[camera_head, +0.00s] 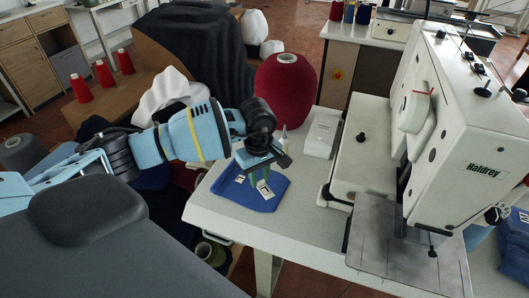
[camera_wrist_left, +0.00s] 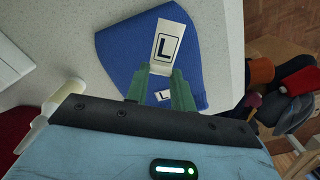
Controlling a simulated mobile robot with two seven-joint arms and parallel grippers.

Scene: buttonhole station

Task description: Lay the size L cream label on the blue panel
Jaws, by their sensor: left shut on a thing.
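The blue panel (camera_head: 245,194) lies on the white table's near left corner; it also shows in the left wrist view (camera_wrist_left: 120,48). My left gripper (camera_head: 258,181), with green fingers, points down over the panel. In the left wrist view the gripper (camera_wrist_left: 161,70) is shut on the near end of a cream label (camera_wrist_left: 168,42) marked with a boxed L. This label also shows below the fingers in the head view (camera_head: 266,191). Whether it touches the panel I cannot tell. A smaller-looking L label (camera_wrist_left: 162,95) shows between the fingers over the blue. My right gripper is not in view.
A white sewing machine (camera_head: 450,150) stands right of the panel. A white box (camera_head: 322,134), a small bottle (camera_head: 284,132) and a large red thread cone (camera_head: 287,90) are behind the panel. Bare table lies between panel and machine.

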